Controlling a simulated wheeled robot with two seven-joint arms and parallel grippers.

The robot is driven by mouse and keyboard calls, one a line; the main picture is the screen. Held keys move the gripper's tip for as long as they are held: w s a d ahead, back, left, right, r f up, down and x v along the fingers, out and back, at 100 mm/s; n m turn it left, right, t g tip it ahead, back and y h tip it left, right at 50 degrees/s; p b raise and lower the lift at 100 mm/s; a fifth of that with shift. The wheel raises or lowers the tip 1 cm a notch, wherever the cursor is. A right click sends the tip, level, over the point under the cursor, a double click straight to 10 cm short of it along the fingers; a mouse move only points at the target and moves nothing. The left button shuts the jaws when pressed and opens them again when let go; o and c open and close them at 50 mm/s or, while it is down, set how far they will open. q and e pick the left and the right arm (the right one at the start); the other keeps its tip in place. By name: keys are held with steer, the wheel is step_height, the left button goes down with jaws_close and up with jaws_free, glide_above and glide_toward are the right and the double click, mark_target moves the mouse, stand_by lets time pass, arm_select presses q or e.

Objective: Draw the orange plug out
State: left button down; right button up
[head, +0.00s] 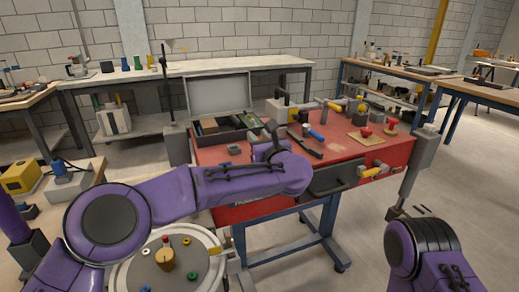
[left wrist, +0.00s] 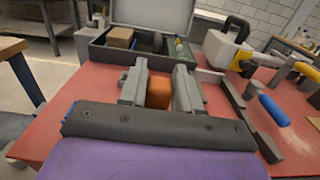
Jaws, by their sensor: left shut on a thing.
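The orange plug (left wrist: 158,93) shows in the left wrist view as a small orange-brown block between the two grey fingers of my left gripper (left wrist: 160,72). The fingers are shut on it from both sides. Its lower part is hidden by the gripper body, so I cannot tell whether it sits in a hole or is clear of one. In the head view my left gripper (head: 270,146) is over the left part of the red bench top (head: 345,152), and the plug is hidden there. Of my right arm only purple links show at the lower right; its gripper is out of view.
An open dark toolbox (head: 228,130) stands behind my left gripper. A blue-handled tool (head: 314,134), a dark bar (head: 305,145) and a small board with a red knob (head: 366,134) lie to the right.

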arm_select(q)
steer(key=s+r, duration=1)
steer(key=s, duration=0.3)
steer(key=shift+b, duration=0.4)
steer(key=shift+w+r, duration=0.1)
steer(key=shift+r, duration=0.1)
steer(key=shift+r+p, duration=0.3)
steer(key=shift+r, duration=0.4)
steer(key=shift+r+p, duration=0.35)
steer(key=shift+r, duration=0.5)
